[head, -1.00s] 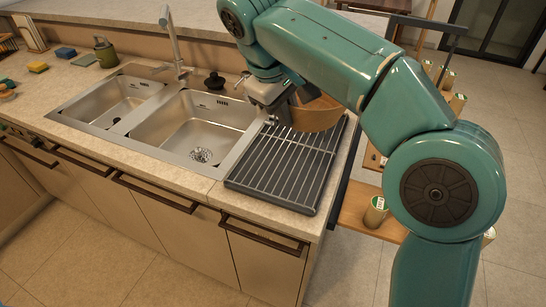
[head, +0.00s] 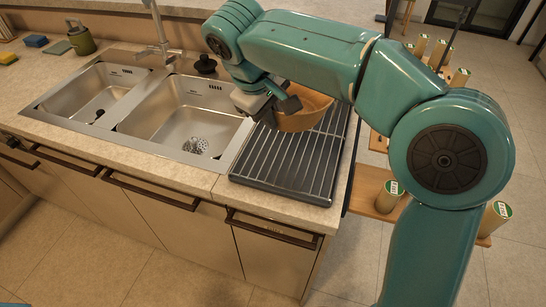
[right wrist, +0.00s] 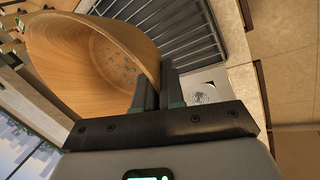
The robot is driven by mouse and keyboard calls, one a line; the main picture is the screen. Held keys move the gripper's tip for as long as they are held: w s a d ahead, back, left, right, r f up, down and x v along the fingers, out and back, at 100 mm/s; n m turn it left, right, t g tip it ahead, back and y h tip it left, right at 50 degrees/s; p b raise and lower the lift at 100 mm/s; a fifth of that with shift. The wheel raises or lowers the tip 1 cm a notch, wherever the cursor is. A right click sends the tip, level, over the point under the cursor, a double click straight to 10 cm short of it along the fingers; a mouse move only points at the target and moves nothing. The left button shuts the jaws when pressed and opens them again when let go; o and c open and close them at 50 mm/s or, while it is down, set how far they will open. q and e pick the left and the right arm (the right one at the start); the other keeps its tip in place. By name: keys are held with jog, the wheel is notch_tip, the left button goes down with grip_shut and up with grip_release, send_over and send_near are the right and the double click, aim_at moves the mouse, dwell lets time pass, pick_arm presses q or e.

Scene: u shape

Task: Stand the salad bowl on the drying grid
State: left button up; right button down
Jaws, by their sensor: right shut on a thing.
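The wooden salad bowl (head: 303,110) is over the far part of the drying grid (head: 290,163), partly hidden by my right arm. My right gripper (head: 277,101) is shut on the bowl's wall. In the right wrist view the bowl (right wrist: 85,60) is tilted with its inside showing, and the gripper fingers (right wrist: 158,92) pinch its rim. The grid's bars (right wrist: 175,30) show beyond the bowl. I cannot tell whether the bowl touches the grid. My left gripper is not in view.
A double sink (head: 185,125) with a tap (head: 160,35) lies left of the grid. A black plug (head: 205,64) stands behind the sink. A shelf (head: 375,190) with several cans (head: 388,196) is right of the counter. The front part of the grid is bare.

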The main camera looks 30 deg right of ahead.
jog(key=f, duration=0.7)
jog(key=shift+s+d+f+b, duration=0.1)
jog(key=shift+s+b, duration=0.2)
jog(key=shift+b, duration=0.05)
notch_tip(320, 180, down, 4)
jog(key=shift+w+d+r, duration=0.1)
jog(key=shift+w+r, duration=0.05)
jog(key=shift+f, duration=0.35)
jog(key=shift+w+f, duration=0.1)
jog(key=shift+f, duration=0.1)
jog(key=shift+b, duration=0.35)
jog(key=shift+f, duration=0.2)
jog(key=c, duration=1.3)
grip_release()
jog(key=shift+r, duration=0.1)
jog(key=shift+o, duration=0.3)
